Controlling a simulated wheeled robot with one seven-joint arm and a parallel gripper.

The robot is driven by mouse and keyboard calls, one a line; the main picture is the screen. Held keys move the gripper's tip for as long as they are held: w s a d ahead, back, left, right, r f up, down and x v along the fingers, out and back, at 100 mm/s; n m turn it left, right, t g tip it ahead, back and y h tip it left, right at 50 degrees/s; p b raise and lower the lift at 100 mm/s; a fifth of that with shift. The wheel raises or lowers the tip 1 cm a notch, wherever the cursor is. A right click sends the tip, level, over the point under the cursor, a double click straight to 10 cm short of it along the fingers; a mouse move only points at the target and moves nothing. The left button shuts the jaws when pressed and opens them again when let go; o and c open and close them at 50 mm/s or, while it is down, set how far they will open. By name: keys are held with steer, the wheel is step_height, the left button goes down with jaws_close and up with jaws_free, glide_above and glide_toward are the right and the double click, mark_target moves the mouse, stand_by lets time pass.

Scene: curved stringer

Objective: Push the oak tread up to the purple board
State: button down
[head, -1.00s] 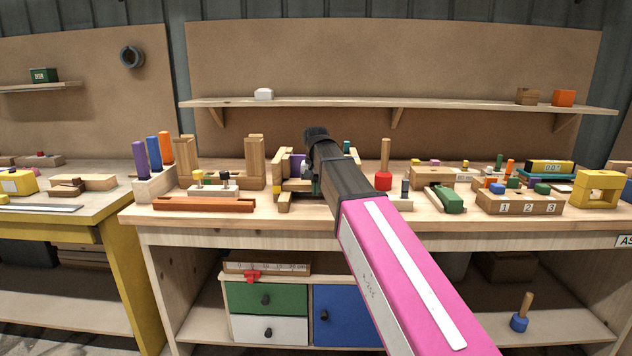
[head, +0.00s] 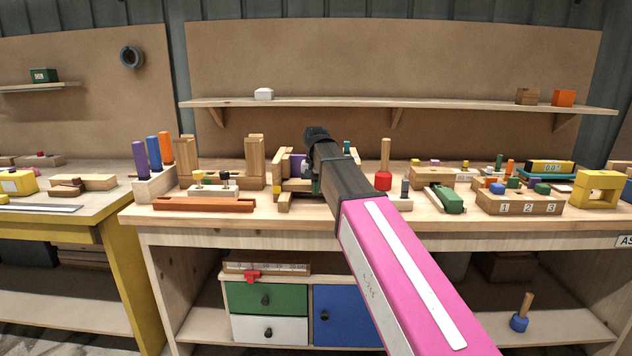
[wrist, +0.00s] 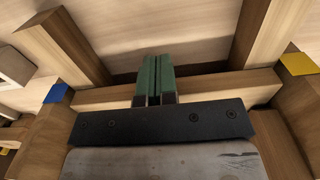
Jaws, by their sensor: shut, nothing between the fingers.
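My gripper (wrist: 151,66) shows in the wrist view with its two green fingers shut together and nothing between them. The fingers reach over a pale wooden bar (wrist: 218,88), which lies crosswise between two side rails. It may be the oak tread, but I cannot tell for sure. I cannot tell whether the fingers touch it. In the head view a purple board (head: 298,166) stands upright within the wooden assembly on the bench, just left of my black wrist. No purple shows in the wrist view.
In the wrist view, wooden rails stand left (wrist: 66,42) and right (wrist: 262,30) of the fingers, with blue (wrist: 56,93) and yellow (wrist: 298,64) patches outside them. In the head view, a red-based peg (head: 383,181) and a reddish-brown channel (head: 204,204) stand on the bench (head: 250,222).

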steer(key=shift+w, duration=1.85)
steer(key=shift+s, duration=0.1)
steer(key=shift+s, duration=1.55)
step_height(320, 180, up, 7)
